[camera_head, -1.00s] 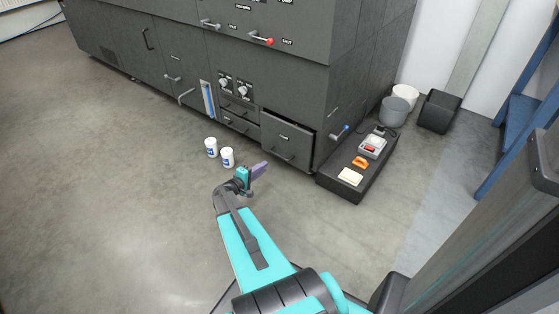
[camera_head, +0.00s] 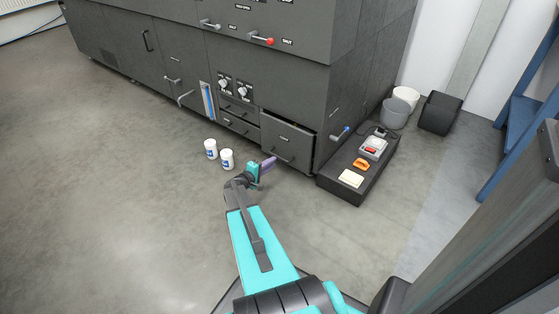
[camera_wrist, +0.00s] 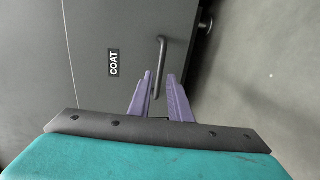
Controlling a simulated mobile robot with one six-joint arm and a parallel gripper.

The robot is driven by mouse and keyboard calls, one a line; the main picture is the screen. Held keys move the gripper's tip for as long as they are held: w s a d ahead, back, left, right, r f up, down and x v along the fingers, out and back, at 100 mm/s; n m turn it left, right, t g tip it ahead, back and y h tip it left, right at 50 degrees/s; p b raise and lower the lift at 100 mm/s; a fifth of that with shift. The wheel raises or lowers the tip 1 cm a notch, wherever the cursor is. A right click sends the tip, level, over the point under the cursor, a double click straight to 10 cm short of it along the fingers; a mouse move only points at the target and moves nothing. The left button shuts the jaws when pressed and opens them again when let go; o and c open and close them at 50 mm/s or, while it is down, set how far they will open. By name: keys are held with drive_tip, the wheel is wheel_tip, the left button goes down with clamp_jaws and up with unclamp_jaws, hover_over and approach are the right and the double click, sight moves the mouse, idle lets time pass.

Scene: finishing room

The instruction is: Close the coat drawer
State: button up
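The coat drawer (camera_head: 287,139) is the large dark drawer low at the cabinet's right corner. It stands out from the cabinet, with a dark gap at its top and right edges. In the wrist view the drawer front (camera_wrist: 95,25) carries a COAT label and a dark bar handle (camera_wrist: 161,55). My gripper (camera_head: 273,161) is in front of the drawer, near its lower left. Its purple fingers (camera_wrist: 163,80) are apart, with the lower end of the handle seen between them. I cannot tell whether they touch the handle or the front.
Two white tubs (camera_head: 219,154) stand on the floor left of my gripper. A low black platform (camera_head: 345,188) with small items lies right of the drawer. Small drawers (camera_head: 240,116) are left of the coat drawer. The floor in front is clear.

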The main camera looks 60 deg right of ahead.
sight(279, 158)
drive_tip(key=shift+b+x, duration=1)
drive_tip(key=shift+x, duration=2.6)
clamp_jaws()
